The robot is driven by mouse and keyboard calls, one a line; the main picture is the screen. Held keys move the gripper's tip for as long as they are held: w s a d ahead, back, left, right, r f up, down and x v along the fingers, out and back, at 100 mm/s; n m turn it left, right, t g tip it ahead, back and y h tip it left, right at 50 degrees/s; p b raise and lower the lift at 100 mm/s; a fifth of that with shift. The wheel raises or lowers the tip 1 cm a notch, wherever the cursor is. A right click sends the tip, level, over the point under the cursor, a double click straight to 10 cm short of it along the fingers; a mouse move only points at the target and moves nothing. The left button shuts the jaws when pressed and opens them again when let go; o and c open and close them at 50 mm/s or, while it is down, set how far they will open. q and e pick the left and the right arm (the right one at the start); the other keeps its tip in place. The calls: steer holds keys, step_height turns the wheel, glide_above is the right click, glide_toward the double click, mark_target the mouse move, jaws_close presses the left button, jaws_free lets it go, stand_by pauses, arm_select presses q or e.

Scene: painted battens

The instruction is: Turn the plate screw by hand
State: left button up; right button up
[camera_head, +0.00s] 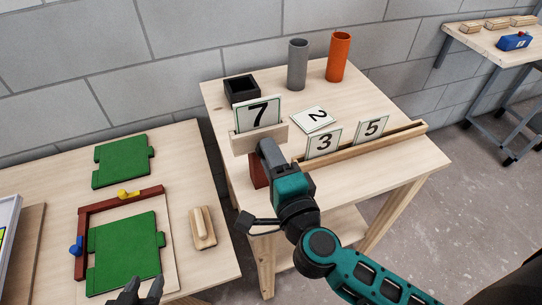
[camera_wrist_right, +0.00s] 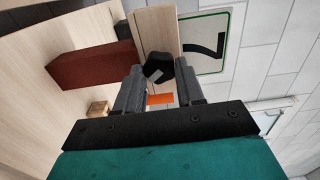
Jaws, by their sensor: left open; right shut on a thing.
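A white plate with a dark 7 (camera_head: 257,112) stands upright in a light wooden block (camera_head: 243,142) on the right-hand table. In the right wrist view the plate (camera_wrist_right: 207,45) and the block (camera_wrist_right: 156,30) lie just beyond my fingers. A black faceted screw knob (camera_wrist_right: 158,68) sits against the block. My right gripper (camera_wrist_right: 155,85) is shut on this knob. In the head view, my right gripper (camera_head: 267,150) covers the knob. My left gripper (camera_head: 136,292) is open at the bottom edge, in front of a green board, and partly cut off.
A dark red block (camera_wrist_right: 92,66) stands beside the wooden block. Plates 2 (camera_head: 317,118), 3 (camera_head: 324,142) and 5 (camera_head: 372,128) are right, near a long batten (camera_head: 395,138). A black box (camera_head: 241,89), grey tube (camera_head: 298,65) and orange tube (camera_head: 339,57) stand behind.

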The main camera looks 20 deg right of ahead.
steer(key=m, duration=0.6)
steer(key=shift+m, duration=0.4)
stand_by(0.4)
steer(key=o, duration=1)
steer(key=shift+o, duration=0.2)
